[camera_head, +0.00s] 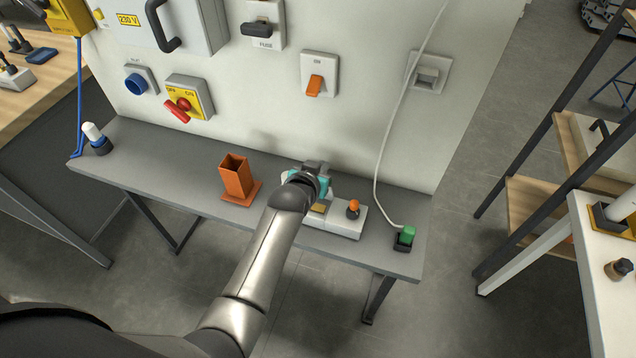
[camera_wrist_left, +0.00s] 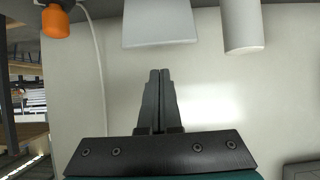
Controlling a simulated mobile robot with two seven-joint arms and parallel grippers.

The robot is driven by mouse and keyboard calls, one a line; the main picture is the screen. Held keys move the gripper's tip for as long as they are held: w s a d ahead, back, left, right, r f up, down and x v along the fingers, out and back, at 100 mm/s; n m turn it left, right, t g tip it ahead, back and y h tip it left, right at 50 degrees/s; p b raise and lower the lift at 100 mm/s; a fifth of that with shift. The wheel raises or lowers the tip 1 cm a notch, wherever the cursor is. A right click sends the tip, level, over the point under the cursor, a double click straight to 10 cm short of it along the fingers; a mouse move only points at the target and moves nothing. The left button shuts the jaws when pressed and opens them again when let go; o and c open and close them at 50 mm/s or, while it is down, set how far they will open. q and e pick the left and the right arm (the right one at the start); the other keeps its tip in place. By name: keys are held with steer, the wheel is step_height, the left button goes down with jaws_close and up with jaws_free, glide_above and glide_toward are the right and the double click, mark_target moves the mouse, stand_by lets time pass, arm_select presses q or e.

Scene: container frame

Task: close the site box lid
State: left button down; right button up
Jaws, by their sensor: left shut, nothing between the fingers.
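A grey wall cabinet (camera_head: 178,25) with a 230 V label and a dark handle (camera_head: 160,25) is at the upper left of the head view, cut off by the top edge. It may be the site box. I cannot tell for sure, nor how far its lid stands open. My left gripper (camera_head: 316,167) is low over the bench, in front of the wall and well to the right of the cabinet. In the left wrist view its two dark fingers (camera_wrist_left: 158,100) are together with nothing between them. My right gripper is not in view.
The grey bench (camera_head: 160,165) carries an orange holder (camera_head: 237,182), a pale box with an orange knob (camera_head: 353,207) and a green-topped plug (camera_head: 405,237). A white cable (camera_head: 380,150) hangs at the right. Wall switches include a red-handled one (camera_head: 180,108) and an orange toggle (camera_head: 315,85).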

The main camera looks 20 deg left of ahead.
arm_select(q)
steer(key=shift+w+f, duration=0.35)
steer(key=shift+w, duration=0.25)
steer(key=shift+s+f+p, duration=0.15)
steer(key=shift+s+f, duration=0.05)
steer(key=shift+s, duration=0.45)
steer(key=shift+s+f+p, duration=0.1)
steer(key=shift+s+f, duration=0.1)
steer(key=shift+s, duration=0.5)
steer(key=shift+s+f+p, duration=0.15)
steer(key=shift+s+f, duration=0.05)
steer(key=shift+s, duration=0.45)
steer(key=shift+a, duration=0.15)
